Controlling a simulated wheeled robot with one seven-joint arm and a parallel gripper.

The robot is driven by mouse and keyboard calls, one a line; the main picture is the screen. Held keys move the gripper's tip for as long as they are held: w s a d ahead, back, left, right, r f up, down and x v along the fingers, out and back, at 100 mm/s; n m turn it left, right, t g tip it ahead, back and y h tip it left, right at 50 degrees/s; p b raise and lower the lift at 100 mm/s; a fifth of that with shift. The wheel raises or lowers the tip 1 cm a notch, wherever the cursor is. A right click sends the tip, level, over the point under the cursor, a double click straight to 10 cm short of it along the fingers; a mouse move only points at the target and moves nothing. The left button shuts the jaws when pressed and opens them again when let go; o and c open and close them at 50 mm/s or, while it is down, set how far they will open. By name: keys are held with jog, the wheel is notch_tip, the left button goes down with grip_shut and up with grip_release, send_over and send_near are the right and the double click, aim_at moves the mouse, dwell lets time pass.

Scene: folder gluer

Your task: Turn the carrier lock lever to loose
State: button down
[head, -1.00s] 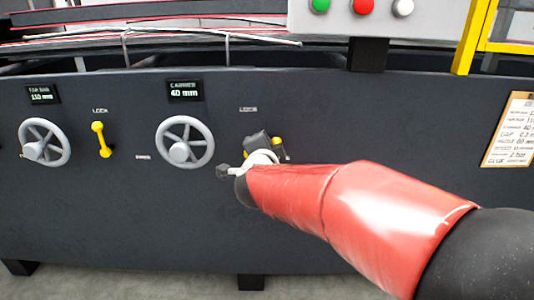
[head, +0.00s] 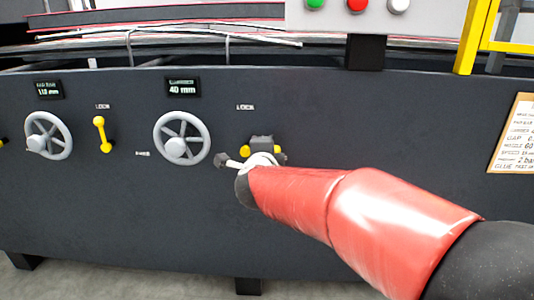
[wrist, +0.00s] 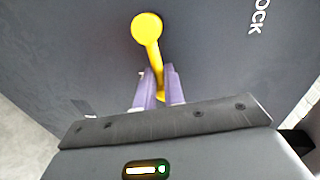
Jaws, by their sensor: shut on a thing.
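The yellow carrier lock lever (head: 244,151) is on the dark machine panel, right of the carrier handwheel (head: 182,138). In the head view, one yellow end shows left of my gripper (head: 262,144) and another yellow part shows at its right; the middle is hidden. In the wrist view, the lever's round knob (wrist: 147,27) stands beyond the fingertips, and the fingers of my gripper (wrist: 157,86) are closed on its shaft. The lever lies roughly level in the head view. A "LOCK" label sits above it; the label for loose is hidden or unreadable.
Another yellow lever (head: 102,135) stands upright between the left handwheel (head: 48,136) and the carrier handwheel. The carrier display (head: 182,86) reads 40 mm. A control box with buttons (head: 357,5) is above, and a paper chart (head: 512,135) hangs at right.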

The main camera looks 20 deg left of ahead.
jog(key=shift+w+d, duration=0.15)
jog(key=shift+d, duration=0.2)
jog(key=c, duration=1.5)
grip_release()
jog(key=p+v, duration=0.1)
jog(key=v, duration=0.6)
jog(key=shift+s+r, duration=0.1)
jog(key=shift+s, duration=0.3)
